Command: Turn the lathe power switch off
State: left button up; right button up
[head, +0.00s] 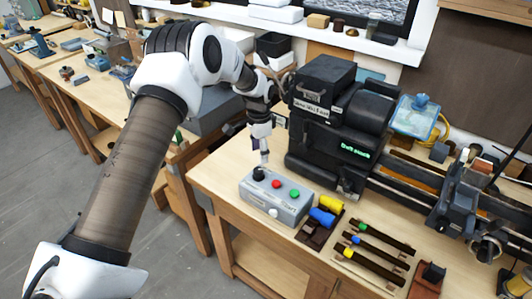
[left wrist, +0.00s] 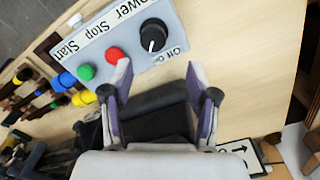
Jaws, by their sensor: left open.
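The grey control box (head: 272,203) stands on the lathe bench. Its black rotary power switch (head: 258,173) is at the left end, beside a red button (head: 276,184) and a green button (head: 294,194). In the left wrist view the power switch (left wrist: 153,37) has a white pointer line and an "Off On" label; I cannot tell which mark it points at. My left gripper (head: 264,160) points down just above the switch. In the left wrist view its open, empty fingers (left wrist: 158,72) lie short of the switch, apart from it. My right gripper is out of view.
The black lathe (head: 338,125) stands behind the box. Yellow and blue pieces (head: 322,216) and several coloured-banded tools (head: 372,245) lie to the right. Bare bench top (head: 216,175) lies left of the box. A shelf and window are behind.

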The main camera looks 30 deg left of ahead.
aim_at(258, 170)
pick_arm(q)
jog(key=s+f+p, duration=0.2)
jog(key=f, duration=0.1)
jog(key=shift+d+f, duration=0.15)
jog(key=shift+f, duration=0.1)
jog(key=f, duration=0.1)
jog(key=w+f, duration=0.1)
jog(key=shift+f, duration=0.5)
jog(key=shift+s+r, duration=0.25)
grip_shut()
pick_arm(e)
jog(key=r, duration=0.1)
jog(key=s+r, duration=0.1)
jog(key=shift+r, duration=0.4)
